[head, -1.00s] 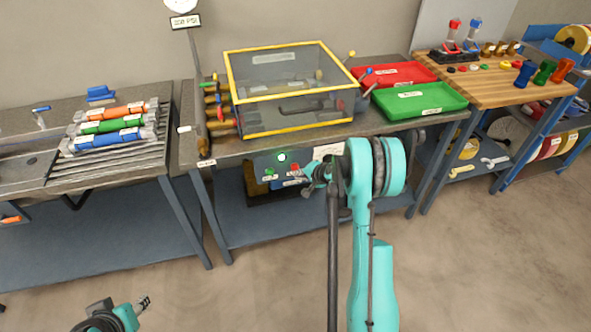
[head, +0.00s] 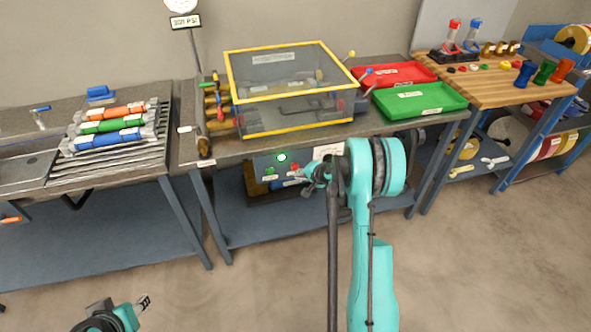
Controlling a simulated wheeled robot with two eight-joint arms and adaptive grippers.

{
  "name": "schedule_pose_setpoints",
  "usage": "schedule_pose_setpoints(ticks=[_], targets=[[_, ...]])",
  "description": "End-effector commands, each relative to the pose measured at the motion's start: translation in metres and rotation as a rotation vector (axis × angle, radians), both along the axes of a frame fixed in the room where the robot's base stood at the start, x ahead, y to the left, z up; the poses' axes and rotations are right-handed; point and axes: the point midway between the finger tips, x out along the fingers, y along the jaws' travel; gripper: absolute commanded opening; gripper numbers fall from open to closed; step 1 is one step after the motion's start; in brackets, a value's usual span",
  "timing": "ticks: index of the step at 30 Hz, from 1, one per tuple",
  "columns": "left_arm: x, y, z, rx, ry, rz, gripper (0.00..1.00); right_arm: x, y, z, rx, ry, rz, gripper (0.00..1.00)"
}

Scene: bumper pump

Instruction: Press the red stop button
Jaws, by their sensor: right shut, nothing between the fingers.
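The red stop button (head: 296,168) is small and sits on the front of a grey control panel (head: 262,165) below the middle bench top. A green button (head: 269,171) is to its left, and a lit green lamp (head: 282,157) is above and between them. My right gripper (head: 306,185) is shut and empty, just right of and below the red button. Its arm hides part of the panel, and I cannot tell whether the fingertips touch the button. My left gripper (head: 144,302) is low at the bottom left, far from the panel; its opening is too small to judge.
A yellow-framed clear box (head: 290,88) stands on the middle bench above the panel. Red (head: 395,73) and green (head: 420,100) trays lie to its right. A rack with coloured cylinders (head: 112,130) is on the left bench. The floor in front is clear.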

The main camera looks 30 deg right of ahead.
Motion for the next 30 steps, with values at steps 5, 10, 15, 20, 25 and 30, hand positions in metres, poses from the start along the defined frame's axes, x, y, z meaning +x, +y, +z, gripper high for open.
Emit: schedule_pose_setpoints(ticks=[5, 10, 15, 20, 25, 30], targets=[[0.0000, 0.0000, 0.0000, 0.000, 0.000, 0.000, 0.40, 0.0000, 0.0000, 0.0000, 0.000, 0.000, 0.000, 0.00], [0.0000, 0.0000, 0.0000, 0.000, 0.000, 0.000, 0.40, 0.0006, -0.0001, 0.0000, 0.000, 0.000, 0.000, 0.00], [0.0000, 0.0000, 0.0000, 0.000, 0.000, 0.000, 0.40, 0.0056, -0.0013, 0.0001, 0.000, 0.000, 0.000, 0.00], [0.0000, 0.0000, 0.0000, 0.000, 0.000, 0.000, 0.40, 0.0085, -0.0020, 0.0002, 0.000, 0.000, 0.000, 0.00], [0.0000, 0.0000, 0.0000, 0.000, 0.000, 0.000, 0.40, 0.0083, -0.0019, 0.0002, 0.000, 0.000, 0.000, 0.00], [0.0000, 0.0000, 0.0000, 0.000, 0.000, 0.000, 0.40, 0.0088, -0.0021, 0.0003, 0.000, 0.000, 0.000, 0.00]])
